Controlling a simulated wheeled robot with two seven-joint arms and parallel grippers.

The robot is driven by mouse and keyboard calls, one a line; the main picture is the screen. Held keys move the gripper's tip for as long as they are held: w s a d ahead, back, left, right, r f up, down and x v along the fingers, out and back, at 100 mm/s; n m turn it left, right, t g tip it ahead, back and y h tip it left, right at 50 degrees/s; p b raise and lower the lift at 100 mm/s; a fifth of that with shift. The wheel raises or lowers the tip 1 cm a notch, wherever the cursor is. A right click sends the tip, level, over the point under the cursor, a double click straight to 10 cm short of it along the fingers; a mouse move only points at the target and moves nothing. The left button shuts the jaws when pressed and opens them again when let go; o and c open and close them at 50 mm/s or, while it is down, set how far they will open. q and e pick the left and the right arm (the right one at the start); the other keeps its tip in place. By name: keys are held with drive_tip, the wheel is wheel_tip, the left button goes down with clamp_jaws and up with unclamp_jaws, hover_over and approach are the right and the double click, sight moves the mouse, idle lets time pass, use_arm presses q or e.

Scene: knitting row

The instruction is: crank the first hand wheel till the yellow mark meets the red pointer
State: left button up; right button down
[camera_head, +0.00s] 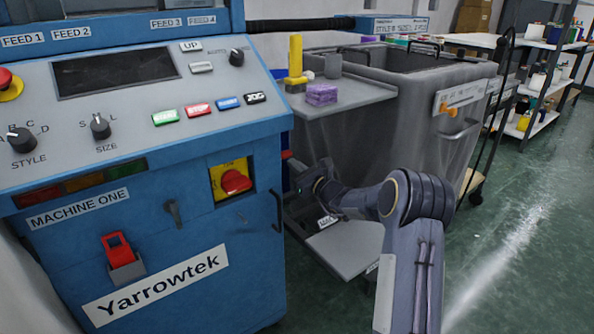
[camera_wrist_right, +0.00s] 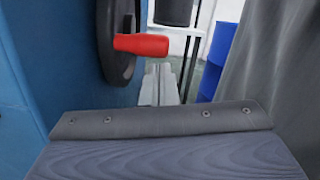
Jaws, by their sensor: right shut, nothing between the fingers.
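The hand wheel (camera_wrist_right: 118,40) shows in the right wrist view as a dark disc seen nearly edge-on, on the side of the blue machine. Its red handle (camera_wrist_right: 141,45) sticks out to the right. In the head view a small red piece (camera_head: 286,155), perhaps this handle, shows at the machine's right edge. My right gripper (camera_head: 304,180) is close beside that side of the machine, shut and empty, below the red piece. The yellow mark and the red pointer cannot be made out in either view. My left gripper is out of view.
The blue machine (camera_head: 150,235) fills the left. A low grey panel (camera_head: 350,248) lies below. Open floor is at right.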

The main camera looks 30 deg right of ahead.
drive_tip(key=shift+r, duration=0.1)
drive_tip(key=shift+a+r, duration=0.1)
drive_tip(key=shift+r, duration=0.5)
